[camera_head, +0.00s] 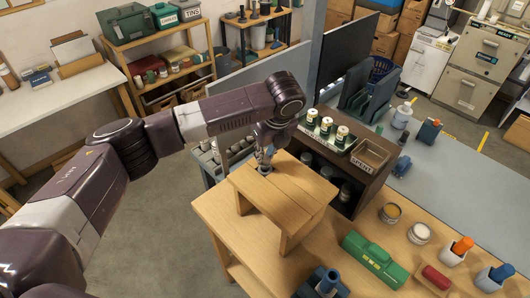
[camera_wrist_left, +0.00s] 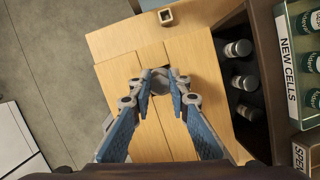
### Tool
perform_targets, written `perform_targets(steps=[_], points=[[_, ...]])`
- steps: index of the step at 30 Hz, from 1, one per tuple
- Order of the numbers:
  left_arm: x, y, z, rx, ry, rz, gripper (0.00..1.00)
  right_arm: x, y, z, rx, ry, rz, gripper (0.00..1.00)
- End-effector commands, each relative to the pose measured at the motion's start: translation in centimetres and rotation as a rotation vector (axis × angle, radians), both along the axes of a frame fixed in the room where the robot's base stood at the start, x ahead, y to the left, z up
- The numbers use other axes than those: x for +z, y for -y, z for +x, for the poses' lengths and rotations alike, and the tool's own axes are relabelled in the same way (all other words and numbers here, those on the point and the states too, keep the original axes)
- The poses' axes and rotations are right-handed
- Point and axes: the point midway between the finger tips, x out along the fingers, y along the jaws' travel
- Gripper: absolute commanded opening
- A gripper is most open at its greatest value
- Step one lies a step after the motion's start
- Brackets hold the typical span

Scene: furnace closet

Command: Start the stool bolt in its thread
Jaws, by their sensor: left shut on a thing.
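The wooden stool (camera_head: 290,205) stands on the workbench, and its plank top fills the middle of the left wrist view (camera_wrist_left: 122,82). My left gripper (camera_head: 264,165) reaches down to the far part of the stool top. In the left wrist view its blue fingers (camera_wrist_left: 159,86) are closed around a grey bolt (camera_wrist_left: 160,80), with the rounded head between the tips. The bolt's lower end and the threaded hole are hidden, so I cannot tell whether they meet. My right gripper is not in view.
A dark shelf unit (camera_head: 345,178) with cells and an open wooden tray (camera_head: 371,155) stands close right of the stool. A green case (camera_head: 375,261), jars and bottles occupy the bench's right side.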

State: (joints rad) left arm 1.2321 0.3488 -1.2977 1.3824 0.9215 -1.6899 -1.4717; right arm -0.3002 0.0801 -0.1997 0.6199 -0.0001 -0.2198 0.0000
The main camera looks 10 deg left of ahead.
Motion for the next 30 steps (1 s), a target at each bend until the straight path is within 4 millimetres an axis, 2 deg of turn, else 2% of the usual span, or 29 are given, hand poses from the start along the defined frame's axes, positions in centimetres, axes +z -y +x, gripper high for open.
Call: perform_targets(steps=[30], points=[[-2.4, 0.0, 0.0, -0.008, 0.0, 0.0, 0.0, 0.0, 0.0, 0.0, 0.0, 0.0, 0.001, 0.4]])
